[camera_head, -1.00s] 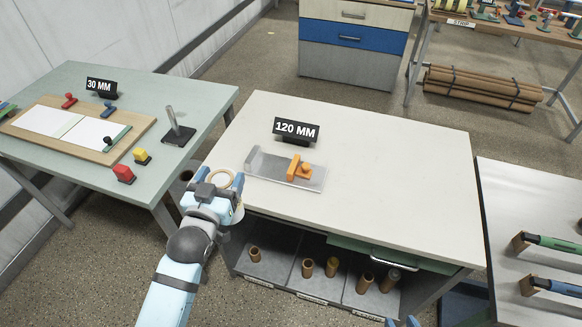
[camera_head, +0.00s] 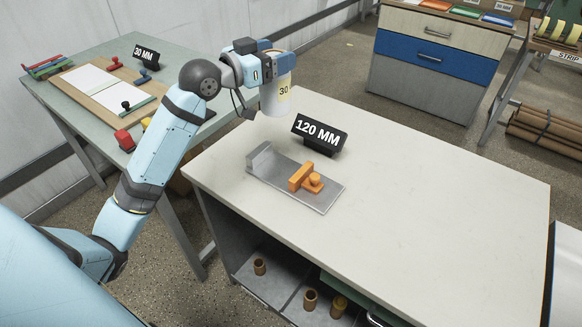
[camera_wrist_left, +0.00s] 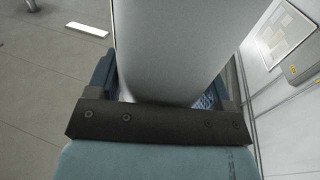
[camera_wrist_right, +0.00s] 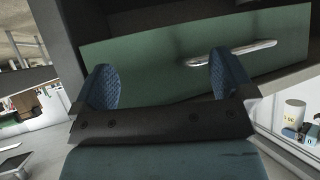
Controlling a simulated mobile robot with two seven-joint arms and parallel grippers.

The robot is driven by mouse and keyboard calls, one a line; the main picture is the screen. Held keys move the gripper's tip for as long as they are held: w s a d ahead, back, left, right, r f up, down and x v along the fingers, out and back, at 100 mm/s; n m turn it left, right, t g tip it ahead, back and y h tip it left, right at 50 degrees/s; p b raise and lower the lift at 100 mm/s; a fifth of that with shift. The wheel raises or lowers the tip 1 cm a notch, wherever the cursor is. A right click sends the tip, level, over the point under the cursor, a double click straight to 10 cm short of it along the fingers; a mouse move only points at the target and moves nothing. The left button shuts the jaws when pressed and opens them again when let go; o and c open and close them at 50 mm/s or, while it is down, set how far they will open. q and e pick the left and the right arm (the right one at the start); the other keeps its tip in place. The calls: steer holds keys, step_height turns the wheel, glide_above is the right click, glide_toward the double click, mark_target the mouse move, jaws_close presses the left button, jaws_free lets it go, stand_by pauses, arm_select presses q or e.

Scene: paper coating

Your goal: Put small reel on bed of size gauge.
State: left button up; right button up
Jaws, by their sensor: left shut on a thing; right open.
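The small reel (camera_head: 276,97), a pale cylinder with a yellow label reading 30, hangs upright in my left gripper (camera_head: 266,50). The jaws are shut on its upper part. In the left wrist view the grey reel (camera_wrist_left: 168,45) fills the space between the fingers. The size gauge (camera_head: 262,163) is a grey metal bed with an end wall at its left end and an orange slider (camera_head: 306,179) on it. The bed is otherwise bare. The reel is in the air beyond the gauge, apart from it. My right gripper (camera_wrist_right: 162,82) is open and empty, near a green drawer front.
A black 120 MM sign (camera_head: 319,134) stands just behind the gauge. The white tabletop (camera_head: 430,205) is clear to the right. A green table (camera_head: 88,62) with a board, stamps and 30 MM sign stands left. The green drawer (camera_wrist_right: 150,45) has a metal handle.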

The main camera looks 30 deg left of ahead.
mark_target(262, 94)
arm_select(q)
steer(key=f, duration=0.5)
steer(key=f+b, duration=0.1)
steer(key=f, duration=0.1)
steer(key=shift+s+a+f, duration=0.1)
steer(key=shift+s+f, duration=0.2)
step_height(262, 94, down, 12)
steer(key=b, duration=0.1)
steer(key=shift+w+b, duration=0.15)
steer(key=shift+b, duration=0.25)
arm_select(e)
steer(key=shift+s+a+f, duration=0.1)
steer(key=shift+s+f, duration=0.1)
steer(key=shift+f, duration=0.35)
steer(key=shift+s+f, duration=0.2)
steer(key=shift+f, duration=0.3)
arm_select(q)
steer(key=shift+r, duration=0.1)
arm_select(e)
steer(key=shift+s+f, duration=0.1)
steer(key=shift+s, duration=0.05)
arm_select(q)
steer(key=shift+f, duration=0.2)
steer(key=o, duration=1)
